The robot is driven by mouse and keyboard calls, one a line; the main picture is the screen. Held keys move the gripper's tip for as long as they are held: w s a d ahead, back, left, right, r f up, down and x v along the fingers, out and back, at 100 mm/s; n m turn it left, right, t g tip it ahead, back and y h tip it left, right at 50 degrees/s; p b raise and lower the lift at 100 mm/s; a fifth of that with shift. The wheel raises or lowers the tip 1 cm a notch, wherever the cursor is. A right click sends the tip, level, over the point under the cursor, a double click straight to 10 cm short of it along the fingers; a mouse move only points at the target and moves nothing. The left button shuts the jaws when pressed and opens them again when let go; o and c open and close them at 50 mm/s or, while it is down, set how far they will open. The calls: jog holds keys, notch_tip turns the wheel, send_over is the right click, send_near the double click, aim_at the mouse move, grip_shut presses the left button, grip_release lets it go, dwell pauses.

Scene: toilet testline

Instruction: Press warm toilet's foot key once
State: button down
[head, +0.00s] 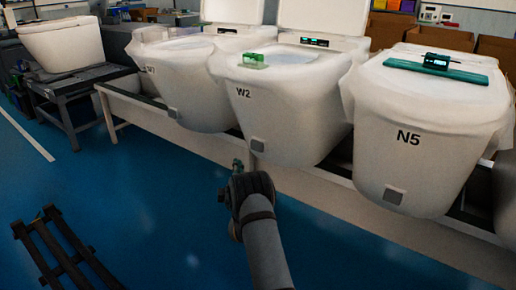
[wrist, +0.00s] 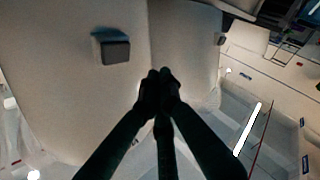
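Three white toilets in the head view each carry a small grey foot key low on the front. The middle one, W2 (head: 290,100), has its key (head: 258,144) just above and right of my gripper (head: 238,166). The right one, N5 (head: 430,135), has its key (head: 394,195). The left one (head: 180,85) has its key (head: 173,113). Which toilet is warm cannot be read from the small displays. In the wrist view, my gripper (wrist: 160,76) has its dark fingertips together, empty, below and right of a near grey key (wrist: 115,50). Another key (wrist: 220,38) is farther right.
The toilets sit on a pale rail frame (head: 130,100). A green block (head: 254,61) lies on W2, and a green bar (head: 435,71) with a display lies on N5. A dark slatted rack (head: 65,250) is on the blue floor at lower left. Floor between is clear.

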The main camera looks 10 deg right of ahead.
aim_at(257, 146)
jog(key=shift+a+r+n+t+y, duration=0.3)
jog(key=shift+a+r+n+t, duration=0.1)
jog(key=shift+r+n, duration=0.3)
jog(key=shift+d, duration=0.15)
jog(key=w+d, duration=0.5)
jog(key=d, duration=0.1)
jog(key=shift+w+d+b, duration=0.25)
jog(key=shift+w+b, duration=0.05)
jog(key=shift+b, duration=0.05)
jog(key=shift+w+d+b, duration=0.2)
jog(key=shift+d+b, duration=0.05)
jog(key=shift+b, duration=0.25)
dwell(0.9)
